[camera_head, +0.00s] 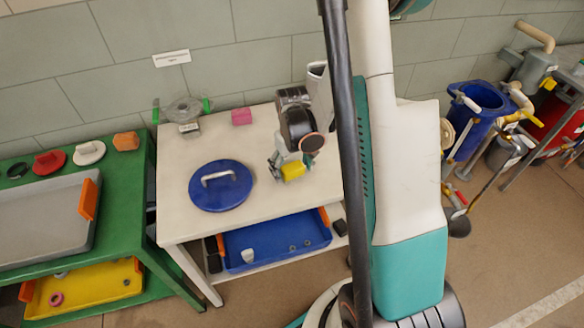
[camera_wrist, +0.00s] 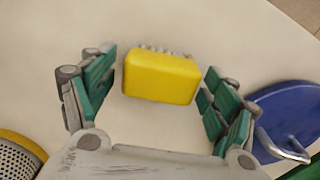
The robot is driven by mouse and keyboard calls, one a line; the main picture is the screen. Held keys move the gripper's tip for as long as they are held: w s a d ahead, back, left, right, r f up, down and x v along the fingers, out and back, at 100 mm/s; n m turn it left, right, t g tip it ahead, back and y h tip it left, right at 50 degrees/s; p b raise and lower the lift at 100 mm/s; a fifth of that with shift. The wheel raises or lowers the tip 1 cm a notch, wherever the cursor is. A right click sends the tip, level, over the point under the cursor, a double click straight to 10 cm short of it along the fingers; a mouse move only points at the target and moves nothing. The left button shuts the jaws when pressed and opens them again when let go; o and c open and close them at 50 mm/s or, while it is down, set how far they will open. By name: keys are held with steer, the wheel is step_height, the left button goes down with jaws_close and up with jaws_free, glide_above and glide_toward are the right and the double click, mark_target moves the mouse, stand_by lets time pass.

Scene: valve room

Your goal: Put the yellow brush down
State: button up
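The yellow brush (camera_head: 293,171) is a small yellow block on the white table (camera_head: 262,195). In the wrist view the brush (camera_wrist: 160,78) shows its smooth yellow back, with pale bristles along its far edge. It appears to rest on the table top. My gripper (camera_head: 284,160) is low over the table at the brush. In the wrist view the green fingers of my gripper (camera_wrist: 160,88) stand apart on either side of the brush, with narrow gaps showing. The brush's underside is hidden.
A blue lid (camera_head: 207,195) with a metal handle lies left of the brush. A pink block (camera_head: 242,116) and a glass-like device (camera_head: 186,110) stand at the back. A blue tray (camera_head: 262,248) is on the shelf below. A green table (camera_head: 130,190) stands to the left.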

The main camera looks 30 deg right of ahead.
mark_target(293, 167)
stand_by(0.3)
step_height(293, 167, up, 14)
steer(key=p, duration=0.6)
steer(key=shift+s+f, duration=0.2)
steer(key=shift+d, duration=0.1)
steer(key=s+a+r+n+t, duration=0.1)
steer(key=s+a+r+t, duration=0.25)
steer(key=a+r, duration=0.85)
steer(key=s+a+r+t, duration=0.2)
steer(key=s+r, duration=0.4)
steer(key=s, duration=0.3)
steer(key=shift+s+a+r+t, duration=0.15)
steer(key=shift+a+t, duration=0.1)
steer(key=shift+t, duration=0.6)
steer(key=shift+o, duration=0.4)
